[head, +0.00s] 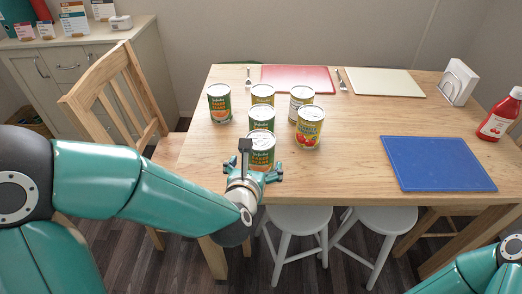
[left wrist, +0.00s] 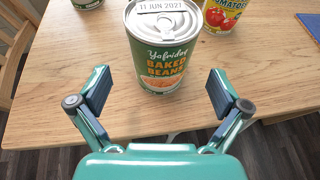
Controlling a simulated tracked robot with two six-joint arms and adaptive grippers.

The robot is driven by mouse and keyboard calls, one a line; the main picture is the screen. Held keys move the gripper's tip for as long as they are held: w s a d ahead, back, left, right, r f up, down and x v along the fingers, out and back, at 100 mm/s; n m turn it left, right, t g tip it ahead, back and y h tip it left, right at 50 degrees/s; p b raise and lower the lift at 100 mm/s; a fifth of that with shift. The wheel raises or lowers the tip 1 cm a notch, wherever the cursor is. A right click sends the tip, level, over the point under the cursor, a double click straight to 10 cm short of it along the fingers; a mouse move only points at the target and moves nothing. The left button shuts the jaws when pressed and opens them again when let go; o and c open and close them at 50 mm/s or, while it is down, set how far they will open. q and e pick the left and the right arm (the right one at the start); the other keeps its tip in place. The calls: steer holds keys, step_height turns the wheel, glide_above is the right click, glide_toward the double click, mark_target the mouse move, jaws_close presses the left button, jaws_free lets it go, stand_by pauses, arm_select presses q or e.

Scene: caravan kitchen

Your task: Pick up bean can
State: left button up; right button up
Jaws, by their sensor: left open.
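The bean can (head: 263,146) is green with an orange and white "Baked Beans" label. It stands upright near the front edge of the wooden table, at the front of a group of cans. In the left wrist view the bean can (left wrist: 160,55) is ahead of the jaws, roughly centred between them. My left gripper (head: 256,170) is at the table's front edge, just in front of the can, and partly hides its lower part. Its jaws (left wrist: 158,92) are open and empty, with bare table between them. My right gripper is out of view; part of my right arm shows at lower right.
A yellow tomato can (head: 309,129) stands close to the right of the bean can. Several more cans, including a green one (head: 219,104), stand behind and left. A blue mat (head: 437,164) lies on the right. White stools (head: 297,219) stand below the table edge.

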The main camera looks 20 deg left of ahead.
arm_select(q)
steer(key=shift+r+p+x, duration=0.15)
steer(key=shift+p+x, duration=0.1)
steer(key=shift+x, duration=1.25)
steer(key=shift+r+p+x, duration=0.15)
steer(key=shift+p+x, duration=0.05)
steer(key=shift+x, duration=1.25)
steer(key=shift+w, duration=0.1)
steer(key=shift+c, duration=0.2)
steer(key=c, duration=1.3)
steer(key=shift+r, duration=0.1)
steer(key=shift+c, duration=1.2)
